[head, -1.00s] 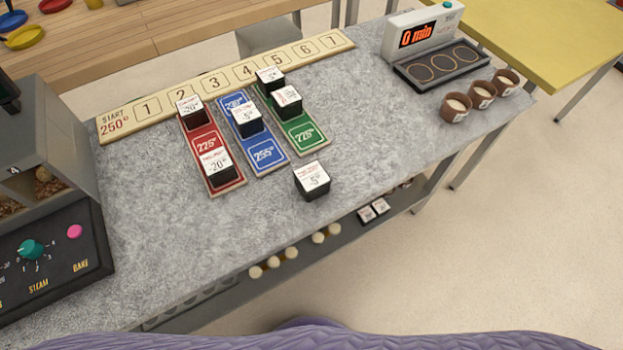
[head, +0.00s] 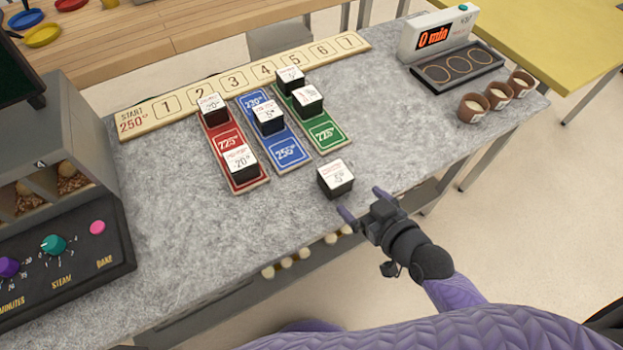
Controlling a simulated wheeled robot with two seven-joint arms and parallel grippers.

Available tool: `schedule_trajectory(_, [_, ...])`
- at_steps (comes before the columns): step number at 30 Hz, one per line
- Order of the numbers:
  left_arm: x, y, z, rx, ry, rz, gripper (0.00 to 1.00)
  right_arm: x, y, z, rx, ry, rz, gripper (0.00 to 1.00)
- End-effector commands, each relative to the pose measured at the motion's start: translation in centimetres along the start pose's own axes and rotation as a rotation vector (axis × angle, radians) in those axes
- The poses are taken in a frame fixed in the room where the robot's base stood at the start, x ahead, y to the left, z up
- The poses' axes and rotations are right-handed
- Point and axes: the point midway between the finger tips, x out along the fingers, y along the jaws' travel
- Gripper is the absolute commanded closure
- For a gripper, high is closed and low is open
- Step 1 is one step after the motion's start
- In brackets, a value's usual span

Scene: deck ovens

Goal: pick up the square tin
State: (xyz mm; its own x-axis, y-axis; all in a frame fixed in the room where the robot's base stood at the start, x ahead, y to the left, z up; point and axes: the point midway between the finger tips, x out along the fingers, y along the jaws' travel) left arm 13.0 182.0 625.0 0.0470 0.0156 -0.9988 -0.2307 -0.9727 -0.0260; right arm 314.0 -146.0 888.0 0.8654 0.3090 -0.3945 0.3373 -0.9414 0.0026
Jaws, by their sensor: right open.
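Several black, square tin-like blocks with white labelled tops are in the head view; the frames do not show which one the task means. One marked 5° (head: 336,180) stands alone on the grey counter, in front of the coloured strips. My right gripper (head: 366,204) is open and empty, just to the lower right of this block, with its two fingers apart and pointing toward it. It looks close, but I cannot tell whether it touches. The other blocks stand on the red strip (head: 226,140), the blue strip (head: 287,152) and the green strip (head: 325,134). My left gripper is not in view.
A numbered cream board (head: 190,97) runs behind the strips. An oven (head: 70,230) with knobs stands at the left. A timer (head: 437,38) and several small brown pots (head: 473,108) are at the right.

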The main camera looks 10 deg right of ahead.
Motion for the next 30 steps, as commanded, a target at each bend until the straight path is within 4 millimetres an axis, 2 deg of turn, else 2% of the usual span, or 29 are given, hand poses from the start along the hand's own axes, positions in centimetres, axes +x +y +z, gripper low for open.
schedule_trajectory(3, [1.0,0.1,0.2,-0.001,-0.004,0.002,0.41,2.3,-0.2,-0.5,0.001,0.019,-0.006,0.00])
schedule_trajectory(8, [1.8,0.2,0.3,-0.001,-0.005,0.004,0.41,4.8,-0.2,-0.5,0.001,0.016,-0.005,0.00])
schedule_trajectory(12, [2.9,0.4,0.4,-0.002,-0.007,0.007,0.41,7.8,-0.4,-0.6,0.003,0.015,-0.006,0.00])
schedule_trajectory(15, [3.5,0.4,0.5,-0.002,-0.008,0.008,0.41,9.3,-0.4,-0.6,0.001,0.014,-0.004,0.00])
schedule_trajectory(23, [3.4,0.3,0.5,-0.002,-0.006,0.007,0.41,9.7,-0.4,-0.9,0.000,0.013,-0.004,0.00])
schedule_trajectory(30, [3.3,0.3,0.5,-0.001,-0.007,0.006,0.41,9.6,-0.4,-0.9,-0.001,0.012,-0.004,0.51])
